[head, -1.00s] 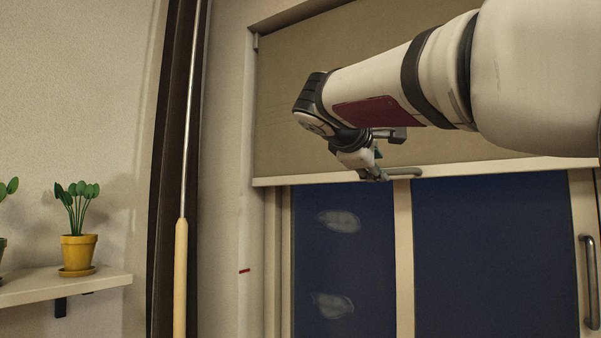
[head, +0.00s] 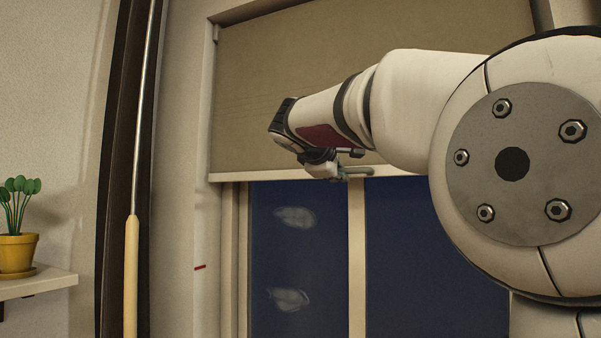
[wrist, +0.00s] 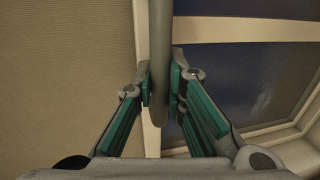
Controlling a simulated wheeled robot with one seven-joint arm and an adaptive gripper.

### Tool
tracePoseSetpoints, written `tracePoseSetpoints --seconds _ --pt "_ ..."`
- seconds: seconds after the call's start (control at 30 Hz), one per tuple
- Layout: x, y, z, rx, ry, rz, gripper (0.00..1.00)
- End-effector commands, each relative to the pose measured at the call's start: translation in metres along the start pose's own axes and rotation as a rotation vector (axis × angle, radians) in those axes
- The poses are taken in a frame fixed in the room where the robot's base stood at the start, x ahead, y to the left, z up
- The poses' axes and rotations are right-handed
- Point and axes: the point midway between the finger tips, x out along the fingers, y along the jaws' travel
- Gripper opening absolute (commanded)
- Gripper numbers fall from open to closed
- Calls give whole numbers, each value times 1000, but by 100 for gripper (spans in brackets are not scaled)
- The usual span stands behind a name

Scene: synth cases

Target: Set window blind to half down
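The beige window blind (head: 300,85) hangs over the upper part of the window, with dark panes below its pale bottom rail (head: 230,177). A grey-green bar handle (head: 355,171) sits at the rail. My gripper (head: 338,173) is at this handle, partly hidden by my wrist in the head view. In the wrist view the handle (wrist: 159,50) runs between the green-padded fingers of my gripper (wrist: 160,85), which look closed against both its sides. A short red mark (head: 200,267) is on the window surround, well below the rail.
A yellow-potted plant (head: 16,250) stands on a white shelf (head: 45,284) at the left. Pale smudges show on the left pane (head: 297,217). My arm covers much of the right side.

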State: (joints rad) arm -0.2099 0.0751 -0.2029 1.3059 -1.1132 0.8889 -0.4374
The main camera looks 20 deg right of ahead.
Motion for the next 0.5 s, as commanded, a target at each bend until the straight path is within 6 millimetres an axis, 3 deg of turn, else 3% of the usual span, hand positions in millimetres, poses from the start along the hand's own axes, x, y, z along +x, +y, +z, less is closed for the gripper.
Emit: tracePoseSetpoints --seconds 0.27,0.5 --pt "1 -3 0 0 0 0 0" --pt "7 -26 -2 -1 0 -1 0"
